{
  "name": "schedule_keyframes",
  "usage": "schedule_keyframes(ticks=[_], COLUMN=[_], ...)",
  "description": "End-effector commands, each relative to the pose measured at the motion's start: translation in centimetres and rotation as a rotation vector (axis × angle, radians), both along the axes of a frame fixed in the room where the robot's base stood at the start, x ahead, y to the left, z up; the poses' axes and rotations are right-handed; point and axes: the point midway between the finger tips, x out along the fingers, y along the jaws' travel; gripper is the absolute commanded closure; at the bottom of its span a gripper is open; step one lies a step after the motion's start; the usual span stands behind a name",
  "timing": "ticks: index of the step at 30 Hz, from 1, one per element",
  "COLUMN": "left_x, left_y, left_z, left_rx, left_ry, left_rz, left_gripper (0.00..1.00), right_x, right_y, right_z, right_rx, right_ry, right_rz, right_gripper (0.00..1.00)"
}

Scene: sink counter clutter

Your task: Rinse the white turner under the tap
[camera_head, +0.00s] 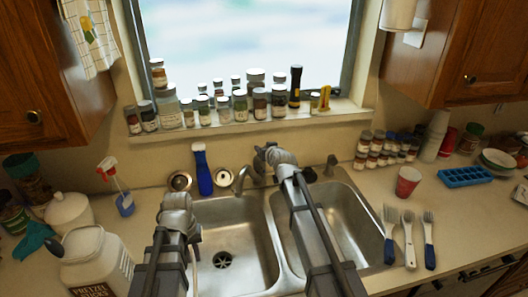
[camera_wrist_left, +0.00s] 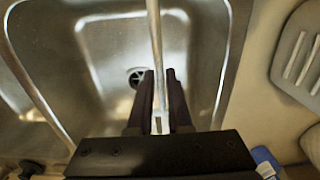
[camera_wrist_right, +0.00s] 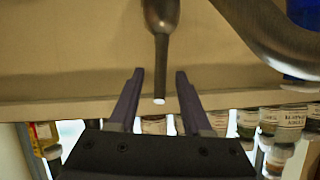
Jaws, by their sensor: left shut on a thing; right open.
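My left gripper (camera_head: 182,212) is over the left side of the left basin, shut on a thin pale rod that I take for the white turner (camera_wrist_left: 156,45). In the left wrist view the rod runs up from between the fingers (camera_wrist_left: 160,100); its far end is out of view. In the head view the arm mostly hides it. My right gripper (camera_head: 272,157) is open at the tap. In the right wrist view the tap's lever (camera_wrist_right: 161,65) points between its open fingers (camera_wrist_right: 158,85), with a gap either side. The curved spout (camera_head: 240,178) reaches over the left basin.
The double sink (camera_head: 225,215) has an open drain (camera_head: 222,260). A blue bottle (camera_head: 202,175) stands behind it, with jars along the sill. Several utensils (camera_head: 408,240) and a red cup (camera_head: 407,181) are on the right counter. A pretzel jar (camera_head: 95,262) stands at left.

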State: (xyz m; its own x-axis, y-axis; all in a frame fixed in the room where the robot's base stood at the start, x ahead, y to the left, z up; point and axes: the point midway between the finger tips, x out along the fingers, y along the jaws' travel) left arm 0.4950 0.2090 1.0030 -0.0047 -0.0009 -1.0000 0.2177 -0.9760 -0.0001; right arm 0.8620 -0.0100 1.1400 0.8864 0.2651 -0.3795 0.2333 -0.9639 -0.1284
Motion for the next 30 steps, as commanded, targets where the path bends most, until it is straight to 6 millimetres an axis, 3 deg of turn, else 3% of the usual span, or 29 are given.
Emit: schedule_keyframes(ticks=[5,18,30], left_x=[0.0,-0.01,0.0], left_y=[0.0,0.0,0.0], left_z=[0.05,0.05,0.05], left_rx=[0.0,0.0,0.0], left_ry=[0.0,0.0,0.0], left_rz=[0.0,0.0,0.0], left_gripper=[1.0,1.0,1.0], right_x=[-0.07,-0.07,-0.07], right_y=[-0.01,-0.03,-0.04], right_z=[0.05,0.04,0.04], right_rx=[0.0,-0.001,-0.001], right_ry=[0.0,0.0,0.0], right_rz=[0.0,0.0,0.0], right_gripper=[0.52,1.0,1.0])
